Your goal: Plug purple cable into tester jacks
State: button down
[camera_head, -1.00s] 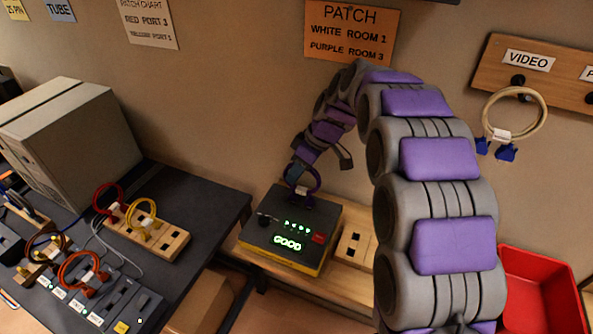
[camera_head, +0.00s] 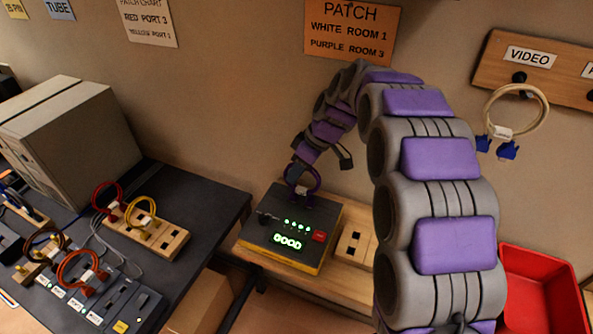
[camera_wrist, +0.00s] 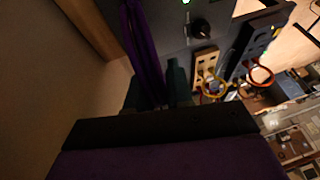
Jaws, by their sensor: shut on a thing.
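The tester (camera_head: 290,232) is a dark box with a yellow lower edge on the wooden bench. Its display reads GOOD in green, with a row of green lights above it and a red button at the right. The purple cable (camera_head: 313,178) is a loop at the tester's back edge; its ends reach the tester top, but I cannot tell how deep they sit. My gripper (camera_head: 296,172) is shut on the purple cable just above the tester. In the wrist view the purple cable (camera_wrist: 145,50) runs up between the dark fingers, beside the tester's black knob (camera_wrist: 200,28).
A wooden block with square holes (camera_head: 352,245) stands right of the tester. A red bin (camera_head: 540,290) is at lower right. On the dark table at left, a socket block (camera_head: 170,243) holds red and yellow cables. A PATCH sign (camera_head: 350,30) hangs on the wall.

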dwell(0.4)
jog(key=shift+c, duration=1.4)
grip_release()
jog(key=shift+r, duration=0.1)
jog(key=p+v, duration=0.1)
jog(key=v, duration=0.6)
jog(key=shift+p, duration=0.4)
jog(key=shift+d+r, duration=0.1)
jog(key=s+d+f+m+h, duration=0.1)
jog(key=s+d+m, duration=0.3)
jog(key=s, duration=0.9)
jog(key=s+d+f+m+g+h, duration=0.1)
jog(key=s+d+m, duration=0.4)
jog(key=s, duration=0.8)
jog(key=s+d+f+m+h, duration=0.2)
jog(key=s+d+m+h, duration=0.1)
jog(key=s, duration=1.1)
jog(key=shift+d+f+m+g, duration=0.25)
jog(key=shift+d+m, duration=0.45)
jog(key=shift+d, duration=0.5)
